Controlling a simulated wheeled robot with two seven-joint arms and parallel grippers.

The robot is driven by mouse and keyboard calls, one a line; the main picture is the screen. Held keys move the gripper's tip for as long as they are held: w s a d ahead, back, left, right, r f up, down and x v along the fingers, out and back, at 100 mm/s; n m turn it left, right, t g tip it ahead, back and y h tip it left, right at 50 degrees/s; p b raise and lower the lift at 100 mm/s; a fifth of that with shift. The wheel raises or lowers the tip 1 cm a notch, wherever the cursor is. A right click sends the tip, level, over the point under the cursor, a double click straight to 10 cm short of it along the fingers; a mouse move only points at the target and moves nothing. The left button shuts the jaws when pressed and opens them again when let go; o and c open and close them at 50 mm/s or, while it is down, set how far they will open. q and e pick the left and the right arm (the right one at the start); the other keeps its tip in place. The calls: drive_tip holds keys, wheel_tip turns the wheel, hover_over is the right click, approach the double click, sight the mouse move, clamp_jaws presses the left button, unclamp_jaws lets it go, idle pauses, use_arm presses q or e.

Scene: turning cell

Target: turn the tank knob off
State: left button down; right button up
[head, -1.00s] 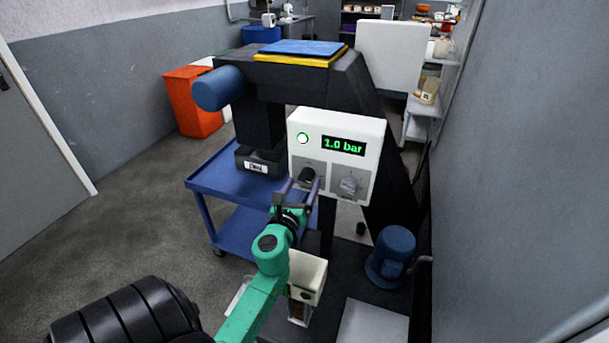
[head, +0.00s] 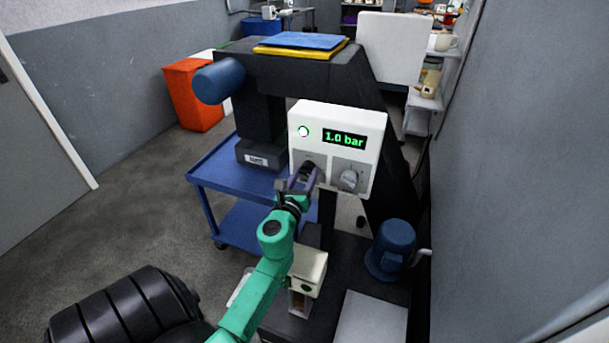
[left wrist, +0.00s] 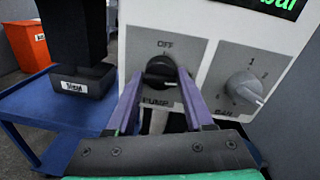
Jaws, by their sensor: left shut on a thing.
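A white control box (head: 376,128) shows a green lamp (head: 303,131) and a display (head: 344,138) reading 1.0 bar. On its left plate is a black knob (left wrist: 160,70), with OFF printed above and what looks like PUMP below. My left gripper (head: 306,179) is shut on this black knob, one purple finger on each side; the fingers hide part of it. To the right is a grey knob (head: 349,179) with numbers around it, which also shows in the left wrist view (left wrist: 242,88). Its lower label is unclear. It stands free of my fingers. My right gripper is out of view.
A blue cart (head: 215,172) stands left of the box, below a dark machine arm. A blue motor (head: 393,248) is at lower right. A grey wall closes the right side.

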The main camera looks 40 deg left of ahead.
use_arm(q)
drive_tip(key=n, duration=0.4)
drive_tip(key=shift+r+p, duration=0.15)
drive_tip(key=shift+p, duration=0.2)
drive_tip(key=n+p, duration=0.1)
drive_tip(key=n, duration=0.3)
drive_tip(key=shift+n, duration=0.4)
drive_tip(key=n+h+p, duration=0.1)
drive_tip(key=n, duration=0.3)
drive_tip(key=shift+r, duration=0.1)
drive_tip(key=shift+a+n+p, duration=0.1)
drive_tip(key=shift+n+p, duration=0.45)
drive_tip(key=shift+n, duration=1.35)
drive_tip(key=shift+c, duration=1.6)
unclamp_jaws()
